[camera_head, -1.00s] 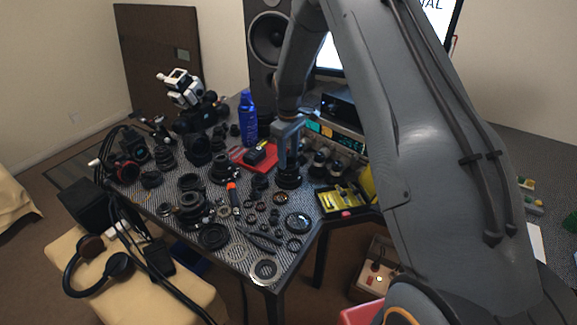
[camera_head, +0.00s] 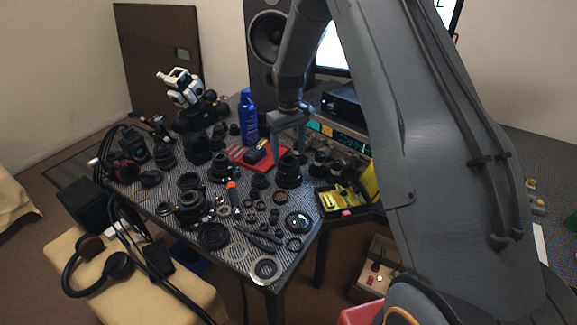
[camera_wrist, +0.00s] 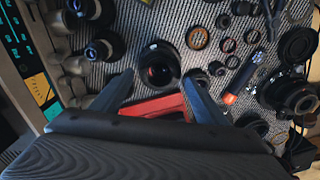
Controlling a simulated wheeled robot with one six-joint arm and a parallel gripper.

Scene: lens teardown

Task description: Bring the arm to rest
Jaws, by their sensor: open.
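My gripper (camera_head: 288,135) is open and empty above the back of the table, over the red tray (camera_head: 275,163). My arm reaches down to it from the right of the head view. In the wrist view the two fingers of my gripper (camera_wrist: 152,92) stand apart, with a black lens barrel (camera_wrist: 159,65) beyond them and a red edge between them. In the head view this barrel (camera_head: 288,172) stands just below and right of the gripper. The gripper appears clear of it.
The grey table (camera_head: 262,293) is crowded with lens parts. A blue bottle (camera_head: 248,120) stands left of my gripper, a speaker (camera_head: 266,50) behind. A yellow toolbox (camera_head: 369,182) and an instrument with a lit panel (camera_head: 345,132) are at the right. Headphones (camera_head: 118,266) lie at front left.

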